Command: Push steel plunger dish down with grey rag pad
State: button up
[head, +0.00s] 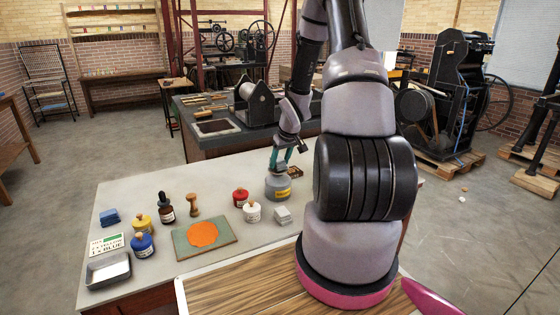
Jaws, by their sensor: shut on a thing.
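The plunger can (278,188) is squat and grey with a yellow label. It stands upright near the far right part of the pale table. The steel plunger dish on its top is too small and too covered to make out clearly. My gripper (279,166) has teal fingers and points down right over the can's top. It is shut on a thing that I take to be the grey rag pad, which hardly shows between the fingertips. I cannot tell whether the pad touches the dish or how far the dish is down.
An orange disc on a green board (228,247), a brown bottle (167,210) and a metal tray (108,271) are farther left.

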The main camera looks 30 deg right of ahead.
aim_at(280, 160)
jog(key=shift+f, duration=1)
dwell(1.7)
jog(key=shift+r, duration=3.55)
